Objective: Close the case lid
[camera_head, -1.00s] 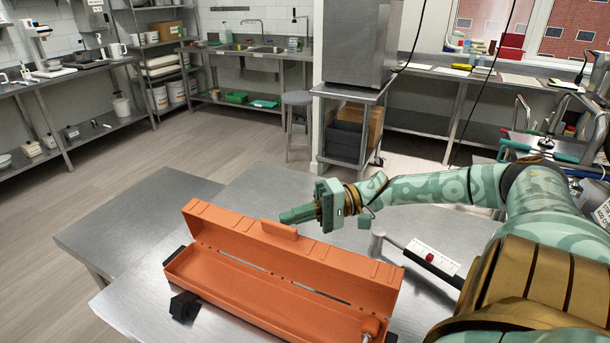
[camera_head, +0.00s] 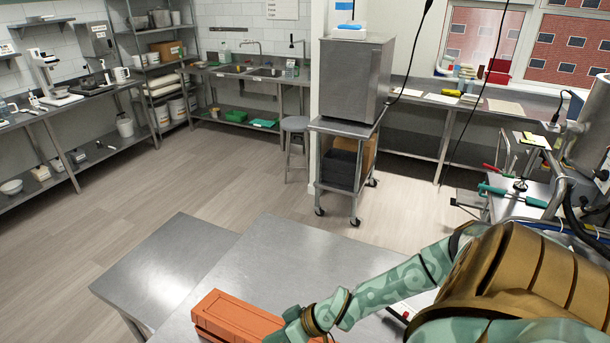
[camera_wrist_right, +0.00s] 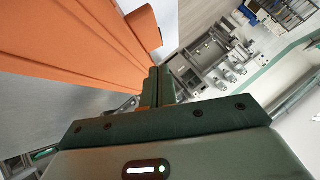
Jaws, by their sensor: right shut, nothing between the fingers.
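The orange case (camera_head: 236,314) lies on the steel table at the bottom of the head view, cut off by the frame edge. A panelled orange face of it shows upward, and its inside is not visible. Whether the lid meets the base all round cannot be told. My right arm reaches over the case's right part; its gripper is at or below the frame edge. In the right wrist view, my right gripper (camera_wrist_right: 158,87) is shut and empty, close beside an orange case panel (camera_wrist_right: 75,40) and its handle (camera_wrist_right: 145,27). Contact is unclear. My left gripper is out of view.
The steel table (camera_head: 300,265) is clear behind the case, with a lower steel table (camera_head: 170,265) to its left. A wheeled cart (camera_head: 345,150) with a steel box stands beyond, and a clamp-laden bench (camera_head: 525,190) is at right.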

